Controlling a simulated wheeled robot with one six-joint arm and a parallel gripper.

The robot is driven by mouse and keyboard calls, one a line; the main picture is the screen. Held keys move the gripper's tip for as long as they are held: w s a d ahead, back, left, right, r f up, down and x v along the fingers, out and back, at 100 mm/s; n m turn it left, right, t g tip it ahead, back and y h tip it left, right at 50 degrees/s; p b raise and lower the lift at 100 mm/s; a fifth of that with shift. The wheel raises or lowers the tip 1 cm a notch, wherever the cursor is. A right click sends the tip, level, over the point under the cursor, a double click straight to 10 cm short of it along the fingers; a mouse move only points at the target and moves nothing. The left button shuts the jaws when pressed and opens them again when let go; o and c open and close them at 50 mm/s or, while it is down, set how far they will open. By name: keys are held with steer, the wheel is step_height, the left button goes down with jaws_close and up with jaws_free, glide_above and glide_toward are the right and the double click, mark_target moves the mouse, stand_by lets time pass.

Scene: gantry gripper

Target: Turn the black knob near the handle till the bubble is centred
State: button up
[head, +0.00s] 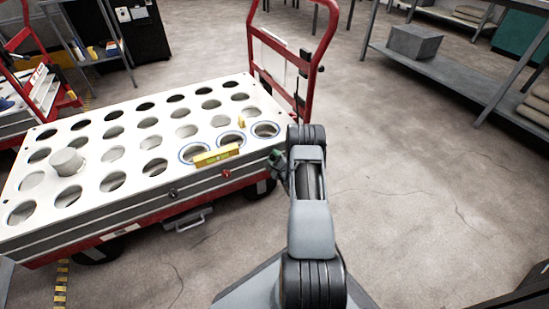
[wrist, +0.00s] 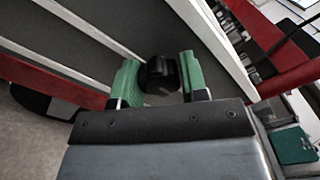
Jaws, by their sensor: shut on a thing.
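A yellow spirit level (head: 216,156) lies on the white top of the cart (head: 100,205), near its front edge. Its bubble is too small to make out. In the wrist view my gripper (wrist: 160,78) has its two green fingers on either side of a black knob (wrist: 158,75) on the cart's side, and it is shut on that knob. In the head view my gripper (head: 279,161) is at the cart's right end, near the red handle (head: 313,75); the held knob is hidden there.
A red knob (head: 226,173) and another dark knob (head: 172,192) sit along the cart's front side. A white cylinder (head: 67,162) stands on the perforated top at the left. A shelf with a grey block (head: 415,42) is at the back right.

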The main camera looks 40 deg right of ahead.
steer(key=shift+m, duration=0.7)
steer(key=o, duration=0.9)
steer(key=shift+s, duration=0.1)
steer(key=s+a+p, duration=0.2)
steer(key=s+p, duration=0.2)
steer(key=s, duration=0.9)
steer(key=shift+s, duration=0.25)
